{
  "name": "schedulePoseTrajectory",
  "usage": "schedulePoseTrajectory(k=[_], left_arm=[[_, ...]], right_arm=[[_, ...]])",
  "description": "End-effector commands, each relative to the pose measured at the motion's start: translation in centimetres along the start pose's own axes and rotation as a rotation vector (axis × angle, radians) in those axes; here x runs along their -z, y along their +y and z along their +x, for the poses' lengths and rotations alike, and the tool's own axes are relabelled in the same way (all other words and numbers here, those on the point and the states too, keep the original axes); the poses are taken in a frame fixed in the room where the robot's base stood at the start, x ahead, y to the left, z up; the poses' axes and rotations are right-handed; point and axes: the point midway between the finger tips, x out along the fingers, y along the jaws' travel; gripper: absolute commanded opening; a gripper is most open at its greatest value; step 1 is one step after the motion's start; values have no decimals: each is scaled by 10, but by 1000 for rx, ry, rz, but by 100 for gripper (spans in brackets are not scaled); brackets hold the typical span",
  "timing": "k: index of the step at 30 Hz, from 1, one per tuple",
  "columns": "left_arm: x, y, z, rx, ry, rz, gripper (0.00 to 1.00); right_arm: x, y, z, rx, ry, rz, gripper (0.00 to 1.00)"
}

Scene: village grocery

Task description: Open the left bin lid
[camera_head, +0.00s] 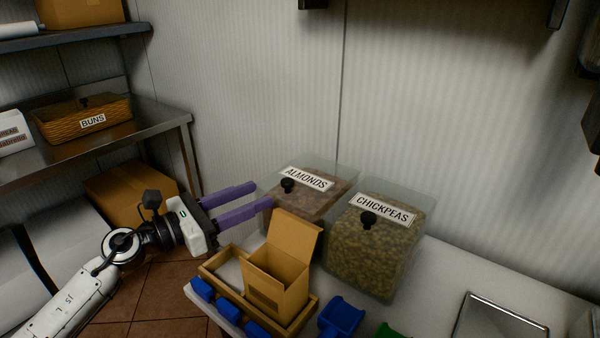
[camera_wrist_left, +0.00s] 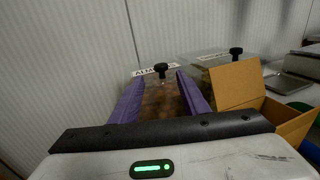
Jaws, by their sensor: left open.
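The left bin, labelled ALMONDS (camera_head: 318,202), is clear with brown contents and stands against the wall. Its lid looks shut and has a black knob (camera_head: 288,185). In the left wrist view the knob (camera_wrist_left: 161,68) shows ahead, between and beyond the fingers. My left gripper (camera_head: 262,196) is open and empty, with purple fingers pointing right toward the bin's left side. Whether a finger touches the bin I cannot tell. The right bin, labelled CHICKPEAS (camera_head: 375,245), stands beside it, with its own black knob (camera_head: 368,219). My right gripper is not in view.
An open cardboard box (camera_head: 278,280) stands in a wooden tray (camera_head: 213,266) in front of the almond bin, close to my left gripper. A blue scoop (camera_head: 341,316) and a metal tray (camera_head: 500,322) lie on the white counter (camera_head: 450,270). A metal table (camera_head: 165,122) with a BUNS basket (camera_head: 80,122) is at left.

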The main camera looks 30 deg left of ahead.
Motion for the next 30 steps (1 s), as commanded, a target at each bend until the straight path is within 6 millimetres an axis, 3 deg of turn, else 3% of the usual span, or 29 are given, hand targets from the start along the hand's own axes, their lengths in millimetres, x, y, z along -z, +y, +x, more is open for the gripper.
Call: schedulePoseTrajectory(k=[8, 15, 21, 30], left_arm=[[-4, 0, 45, 0, -3, -1, 41], [-2, 0, 82, -1, -3, -4, 41], [-1, 0, 96, -1, -2, -4, 41], [0, 0, 98, -1, 0, -4, 41]], right_arm=[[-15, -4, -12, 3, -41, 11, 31], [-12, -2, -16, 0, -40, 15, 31], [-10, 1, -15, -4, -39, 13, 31], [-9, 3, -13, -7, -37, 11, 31]])
